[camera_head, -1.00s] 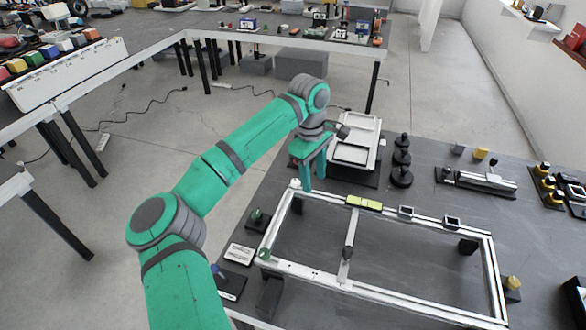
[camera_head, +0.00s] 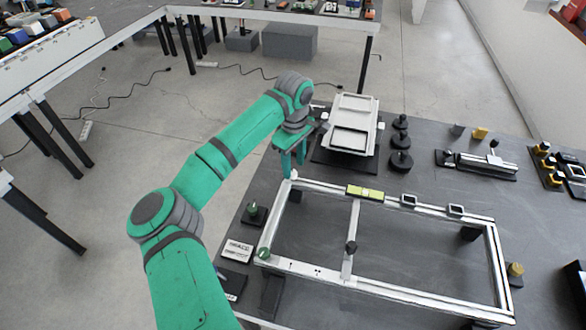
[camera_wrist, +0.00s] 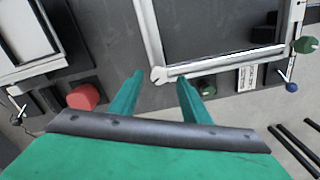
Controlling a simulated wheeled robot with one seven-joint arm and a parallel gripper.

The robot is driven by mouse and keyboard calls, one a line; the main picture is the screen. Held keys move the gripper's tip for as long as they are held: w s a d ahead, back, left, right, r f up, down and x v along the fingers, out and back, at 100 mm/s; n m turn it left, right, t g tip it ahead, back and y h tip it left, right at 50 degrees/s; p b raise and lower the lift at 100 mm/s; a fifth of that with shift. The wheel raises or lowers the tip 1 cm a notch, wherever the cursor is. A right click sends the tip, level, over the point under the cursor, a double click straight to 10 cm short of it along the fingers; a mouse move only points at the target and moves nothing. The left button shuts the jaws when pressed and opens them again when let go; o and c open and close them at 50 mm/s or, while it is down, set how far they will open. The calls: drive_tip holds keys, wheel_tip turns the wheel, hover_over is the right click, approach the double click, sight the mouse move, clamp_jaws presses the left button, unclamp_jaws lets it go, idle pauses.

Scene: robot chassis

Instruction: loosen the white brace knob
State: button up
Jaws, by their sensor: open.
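A white knob (camera_head: 294,174) sits at the far left corner of the white rectangular frame (camera_head: 420,293). In the wrist view the white knob (camera_wrist: 158,75) is at the frame's corner, seen between my fingertips. My gripper (camera_head: 291,168) points down beside that corner. The wrist view shows my gripper (camera_wrist: 160,79) open, one green finger on each side of the knob, with gaps showing. I cannot tell how far above the knob the fingertips are. In the head view the fingers partly cover the corner.
A green knob (camera_head: 264,253) is on the frame's near left corner and a black knob (camera_head: 351,247) on its crossbar. A yellow-green level (camera_head: 365,192) lies on the far rail. A white tray (camera_head: 352,125) and black stacked discs (camera_head: 400,160) stand behind. A red knob (camera_wrist: 83,97) is nearby.

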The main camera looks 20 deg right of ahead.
sight(293, 174)
drive_tip(key=shift+w+a+f, duration=0.1)
drive_tip(key=shift+w+f, duration=0.05)
drive_tip(key=shift+f, duration=1.25)
drive_tip(key=c, duration=1)
drive_tip(key=shift+c, duration=0.2)
